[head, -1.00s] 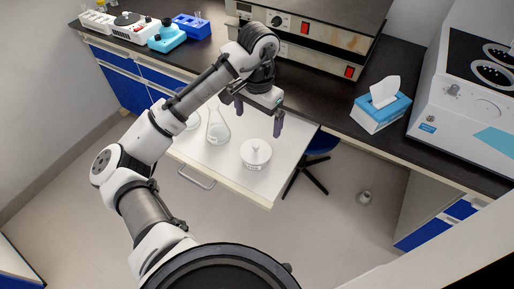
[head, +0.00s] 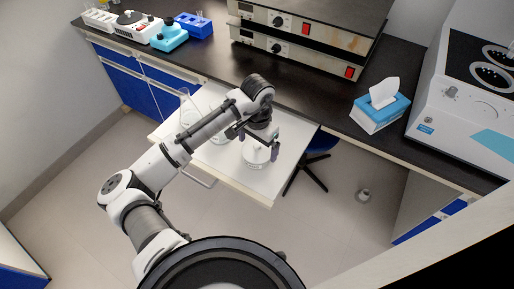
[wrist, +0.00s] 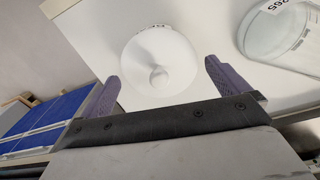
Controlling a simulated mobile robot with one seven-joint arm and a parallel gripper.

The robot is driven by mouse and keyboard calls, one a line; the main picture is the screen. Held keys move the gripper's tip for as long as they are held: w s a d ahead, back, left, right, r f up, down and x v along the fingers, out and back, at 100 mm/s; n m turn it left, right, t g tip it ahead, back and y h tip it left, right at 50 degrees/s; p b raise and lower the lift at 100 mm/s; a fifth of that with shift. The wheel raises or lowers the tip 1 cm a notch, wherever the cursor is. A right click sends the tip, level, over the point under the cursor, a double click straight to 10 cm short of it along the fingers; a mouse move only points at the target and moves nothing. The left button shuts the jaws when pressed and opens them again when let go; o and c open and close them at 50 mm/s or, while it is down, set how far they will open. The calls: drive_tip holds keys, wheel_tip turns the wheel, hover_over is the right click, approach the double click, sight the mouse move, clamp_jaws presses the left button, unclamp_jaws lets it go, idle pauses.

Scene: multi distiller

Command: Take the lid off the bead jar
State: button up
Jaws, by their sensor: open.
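A round white lid (wrist: 150,45) with a small knob (wrist: 160,77) shows in the wrist view, seen from above. I take it as the lid of the bead jar; any body below it is mostly hidden. In the head view the white jar (head: 255,160) stands on a pulled-out white drawer board (head: 262,188), partly hidden by my gripper. My gripper (wrist: 164,85) is open with its purple fingers at either side of the knob in the picture. Nothing is between the fingers that I can see them hold. In the head view my gripper (head: 254,143) is above the jar.
A clear glass vessel (wrist: 285,35) with a label stands right of the lid in the wrist view. Glassware (head: 188,112) stands on the board's left part, partly behind my arm. A tissue box (head: 381,108) and hot-plate units (head: 300,48) are on the dark bench behind.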

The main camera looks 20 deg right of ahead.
drive_tip(key=shift+c, duration=0.4)
drive_tip(key=c, duration=0.7)
drive_tip(key=shift+c, duration=0.2)
